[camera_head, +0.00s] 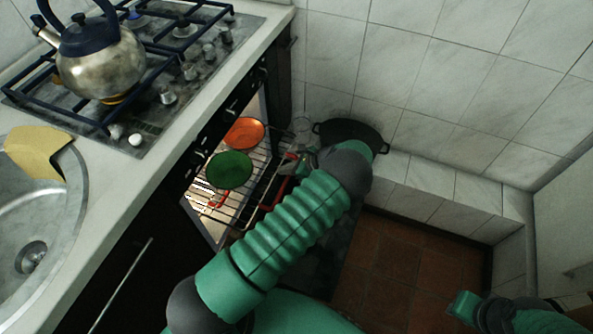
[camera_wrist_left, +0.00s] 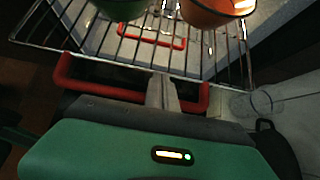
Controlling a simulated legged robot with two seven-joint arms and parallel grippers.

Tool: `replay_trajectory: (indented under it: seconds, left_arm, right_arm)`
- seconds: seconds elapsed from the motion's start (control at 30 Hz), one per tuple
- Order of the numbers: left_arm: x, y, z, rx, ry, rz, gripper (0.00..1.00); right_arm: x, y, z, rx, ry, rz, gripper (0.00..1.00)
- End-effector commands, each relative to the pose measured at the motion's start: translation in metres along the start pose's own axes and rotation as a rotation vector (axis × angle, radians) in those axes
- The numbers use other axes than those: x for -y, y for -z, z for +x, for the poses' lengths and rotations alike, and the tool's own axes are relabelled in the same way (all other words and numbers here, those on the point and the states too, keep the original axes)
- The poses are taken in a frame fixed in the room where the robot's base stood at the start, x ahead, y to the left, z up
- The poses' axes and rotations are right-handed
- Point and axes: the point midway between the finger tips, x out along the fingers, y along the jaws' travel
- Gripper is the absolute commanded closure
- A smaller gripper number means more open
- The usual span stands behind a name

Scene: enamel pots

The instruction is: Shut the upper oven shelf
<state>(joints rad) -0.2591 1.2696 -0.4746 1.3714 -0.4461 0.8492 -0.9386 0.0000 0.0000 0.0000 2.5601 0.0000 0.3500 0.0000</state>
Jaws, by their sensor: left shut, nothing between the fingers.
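A wire oven shelf (camera_head: 238,203) sticks out of the open oven below the counter. A green pot (camera_head: 229,170) and an orange pot (camera_head: 243,132) stand on it; their lower parts show in the wrist view, green (camera_wrist_left: 122,8) and orange (camera_wrist_left: 212,12). A red bar (camera_wrist_left: 100,90) runs along the shelf's near edge, and another red bar (camera_wrist_left: 150,36) shows through the wires. My left gripper (camera_head: 290,163) is shut and empty at the shelf's outer edge. In the wrist view its fingers (camera_wrist_left: 162,92) overlap the red bar; contact is unclear.
A kettle (camera_head: 98,62) stands on the gas hob above. A dark pan (camera_head: 352,134) and a clear glass (camera_head: 303,125) are beyond my left gripper, by the tiled wall. A sink is at left. Brown floor tiles (camera_head: 390,265) are open at right; part of my right arm shows there.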

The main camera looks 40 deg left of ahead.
Motion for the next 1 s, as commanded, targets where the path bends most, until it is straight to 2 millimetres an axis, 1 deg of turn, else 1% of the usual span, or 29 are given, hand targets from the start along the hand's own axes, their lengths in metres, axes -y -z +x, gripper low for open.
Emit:
replay_trajectory:
  seconds: [0.03,0.2,0.4,0.5,0.7,0.8,1.0]
  left_arm:
    - [-0.002,-0.013,0.008,0.003,-0.007,-0.002,1.0]
    - [-0.002,-0.044,0.042,0.003,-0.006,-0.002,1.0]
    - [-0.002,-0.077,0.081,0.002,-0.006,-0.002,1.0]
    - [-0.002,-0.091,0.098,0.001,-0.005,-0.002,1.0]
    - [-0.002,-0.113,0.122,0.001,-0.004,-0.001,1.0]
    - [-0.001,-0.119,0.13,0.001,-0.003,-0.001,1.0]
    - [-0.001,-0.125,0.137,0.0,-0.002,0.001,1.0]
  right_arm:
    - [0.0,0.002,-0.008,0.0,0.0,0.0,0.75]
    - [0.0,0.004,-0.018,0.0,0.0,0.0,0.75]
    - [0.0,0.005,-0.023,0.0,0.0,0.0,0.75]
    - [0.0,0.006,-0.024,0.0,0.0,0.0,0.75]
    - [0.0,0.006,-0.024,0.0,0.0,0.0,0.75]
    - [0.0,0.006,-0.024,0.0,0.0,0.0,0.75]
    - [0.0,0.006,-0.024,0.0,0.0,0.0,0.75]
